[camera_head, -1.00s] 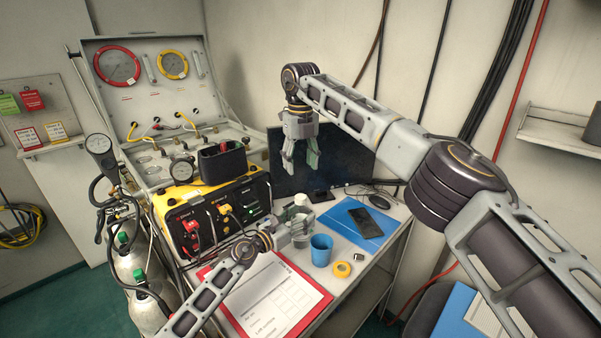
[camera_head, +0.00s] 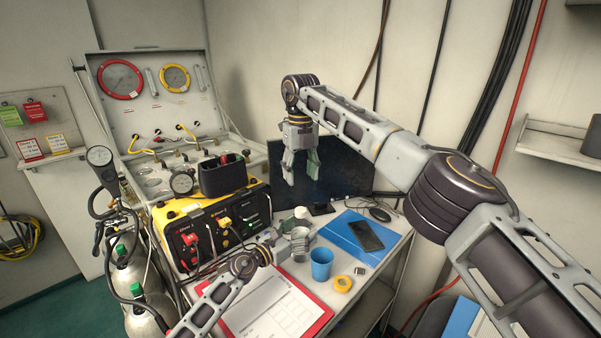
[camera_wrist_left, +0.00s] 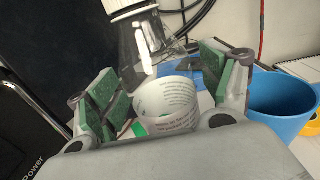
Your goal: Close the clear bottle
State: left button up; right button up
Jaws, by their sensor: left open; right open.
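The clear bottle (camera_head: 301,213) stands on the table in front of the monitor. In the left wrist view its see-through shoulder (camera_wrist_left: 145,45) carries a white ribbed cap (camera_wrist_left: 127,8), and a printed white label wraps its lower body. I cannot tell how tight the cap is. My left gripper (camera_head: 297,237) is low at the bottle. In the left wrist view the green-padded fingers of this gripper (camera_wrist_left: 160,72) are open, one on each side of the bottle. My right gripper (camera_head: 301,172) is open and empty, pointing down above and behind the bottle, in front of the monitor.
A blue cup (camera_head: 320,264) and a yellow tape roll (camera_head: 343,284) stand right of the bottle. A blue folder (camera_head: 350,238) with a phone (camera_head: 366,236) lies behind them. A red clipboard (camera_head: 318,318) lies in front. The yellow-black air panel box (camera_head: 185,245) is left.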

pick_arm(q)
jog(key=shift+s+a, duration=0.1)
jog(key=shift+a, duration=0.05)
jog(key=v, duration=1.1)
jog(key=shift+s+a, duration=0.2)
dwell(0.6)
